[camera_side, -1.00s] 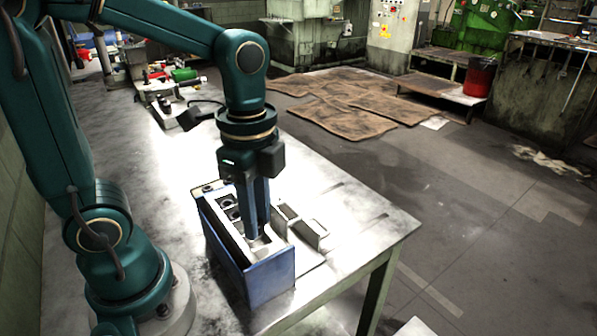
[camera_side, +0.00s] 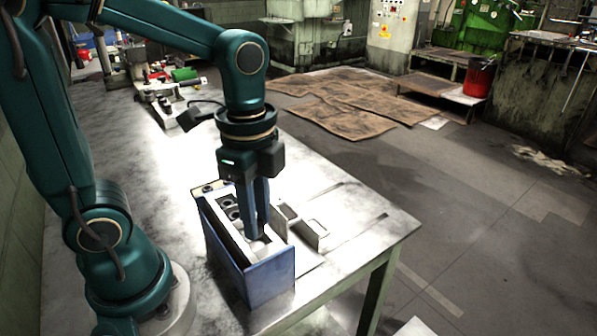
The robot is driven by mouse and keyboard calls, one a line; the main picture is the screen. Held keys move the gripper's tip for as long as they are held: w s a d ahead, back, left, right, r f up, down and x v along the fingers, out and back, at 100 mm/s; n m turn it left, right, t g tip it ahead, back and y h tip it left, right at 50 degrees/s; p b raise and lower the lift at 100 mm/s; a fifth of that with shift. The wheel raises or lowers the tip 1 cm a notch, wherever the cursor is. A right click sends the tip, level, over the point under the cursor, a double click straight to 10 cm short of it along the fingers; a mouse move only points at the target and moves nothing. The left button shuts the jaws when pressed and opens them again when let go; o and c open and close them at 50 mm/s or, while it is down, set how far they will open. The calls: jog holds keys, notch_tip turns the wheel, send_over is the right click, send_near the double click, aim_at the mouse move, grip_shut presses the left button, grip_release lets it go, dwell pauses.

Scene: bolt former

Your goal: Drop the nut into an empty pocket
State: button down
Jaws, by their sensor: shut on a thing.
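The blue box (camera_side: 268,280) stands on the metal table, with a row of pockets along its pale top. Dark round shapes (camera_side: 229,203) show in the pockets toward its far end; whether they are nuts is too small to tell. My gripper (camera_side: 257,238) points straight down with its fingertips at the near end of the box top. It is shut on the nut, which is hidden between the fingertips. I cannot tell whether the fingertips are inside a pocket or just above it.
A grey metal holder (camera_side: 312,235) with upright plates stands just right of the box. Clutter with a green cylinder (camera_side: 184,75) lies at the table's far end. The table's right edge is near, with bare tabletop (camera_side: 370,225) before it.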

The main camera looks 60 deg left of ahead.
jog(key=shift+f, duration=0.8)
jog(key=c, duration=0.6)
grip_release()
jog(key=shift+r, duration=0.1)
jog(key=shift+r, duration=2.5)
